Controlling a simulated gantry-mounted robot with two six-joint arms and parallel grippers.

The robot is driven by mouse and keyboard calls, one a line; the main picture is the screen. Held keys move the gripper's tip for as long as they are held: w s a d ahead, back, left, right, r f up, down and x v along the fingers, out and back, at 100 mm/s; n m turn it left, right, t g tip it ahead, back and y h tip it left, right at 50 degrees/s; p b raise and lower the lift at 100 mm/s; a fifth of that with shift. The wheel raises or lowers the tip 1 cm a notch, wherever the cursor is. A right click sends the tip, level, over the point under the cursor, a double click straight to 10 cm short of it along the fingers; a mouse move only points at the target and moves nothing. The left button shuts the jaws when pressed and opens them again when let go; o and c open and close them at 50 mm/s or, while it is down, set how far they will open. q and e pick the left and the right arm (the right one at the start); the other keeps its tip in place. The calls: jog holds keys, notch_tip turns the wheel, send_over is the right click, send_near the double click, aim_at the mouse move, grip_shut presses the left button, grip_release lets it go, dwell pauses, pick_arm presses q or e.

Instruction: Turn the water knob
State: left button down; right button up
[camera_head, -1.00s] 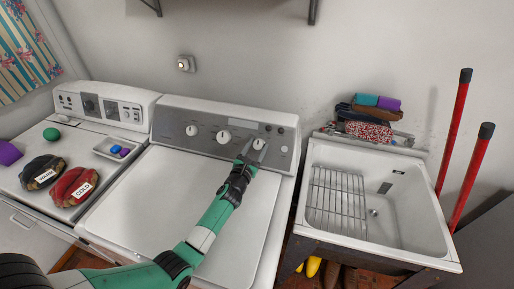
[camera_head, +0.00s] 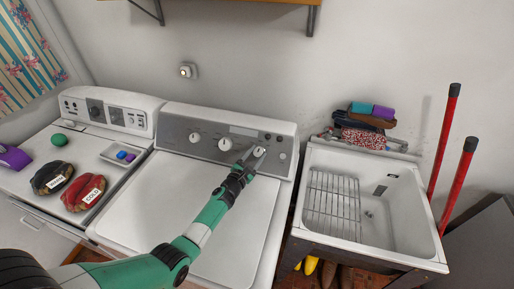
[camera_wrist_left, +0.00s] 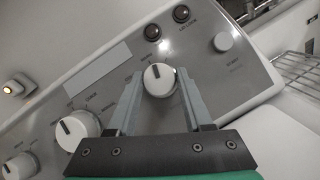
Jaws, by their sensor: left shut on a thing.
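The washing machine's grey control panel (camera_head: 180,127) carries several white knobs. The rightmost large one, the water knob (camera_wrist_left: 158,80), has a dark pointer line near its top in the left wrist view; it also shows in the head view (camera_head: 259,151). My left gripper (camera_wrist_left: 160,76) has one finger on each side of this knob and is shut on it. In the head view the left gripper (camera_head: 251,156) reaches the panel from the front left and partly covers the knob. The knob's printed labels are too small to read surely. My right gripper is not in view.
Two other white knobs (camera_head: 225,144) (camera_head: 192,130) sit left on the panel, and dark buttons (camera_wrist_left: 152,32) sit above it. A utility tub (camera_head: 400,255) with a wire rack (camera_head: 332,200) stands at right. The washer lid (camera_head: 170,195) is clear beneath my arm.

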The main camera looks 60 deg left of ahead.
pick_arm(q)
jog(key=m+p, duration=0.1)
jog(key=m+h+p, duration=0.1)
jog(key=m, duration=0.1)
jog(key=shift+a+r+t+h, duration=0.15)
jog(key=shift+r+t+h, duration=0.15)
jog(key=shift+r, duration=0.05)
jog(key=shift+f+m+h+p, duration=0.15)
jog(key=shift+m+h+p, duration=1)
jog(key=shift+m, duration=1.05)
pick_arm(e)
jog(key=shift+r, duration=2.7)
pick_arm(q)
jog(key=shift+f, duration=0.1)
jog(key=shift+c, duration=1.5)
grip_release()
jog(key=shift+s, duration=0.1)
